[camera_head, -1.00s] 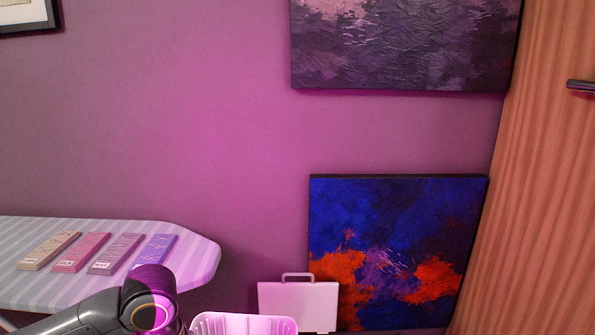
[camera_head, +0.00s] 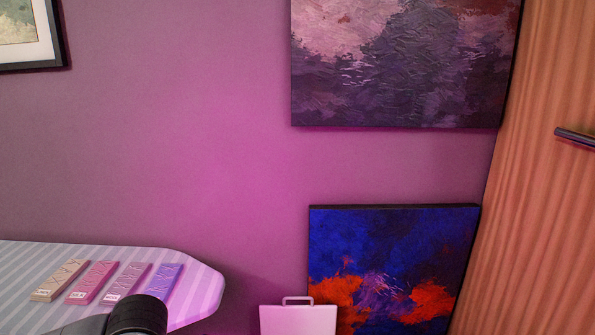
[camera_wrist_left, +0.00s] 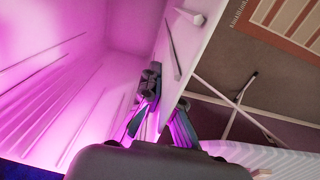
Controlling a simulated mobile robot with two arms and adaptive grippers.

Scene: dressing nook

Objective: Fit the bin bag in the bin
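My left gripper (camera_wrist_left: 167,100) shows in the left wrist view with its two dark fingers apart, one on each side of a pale upright wall. I cannot tell whether they touch it. The wall appears to belong to the bin (camera_wrist_left: 70,85), whose ribbed, pink-lit inside fills the left of that view. No separate bin bag can be made out. In the head view only a dark part of my left arm shows at the bottom; the gripper and bin are below the picture. My right gripper is in neither view.
An ironing board (camera_head: 205,290) with several slim boxes stands at left. A pale case (camera_head: 298,320) and a blue-orange painting (camera_head: 390,265) stand by the wall. A wooden door (camera_head: 540,220) is at right. Thin crossed legs (camera_wrist_left: 238,105) show in the wrist view.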

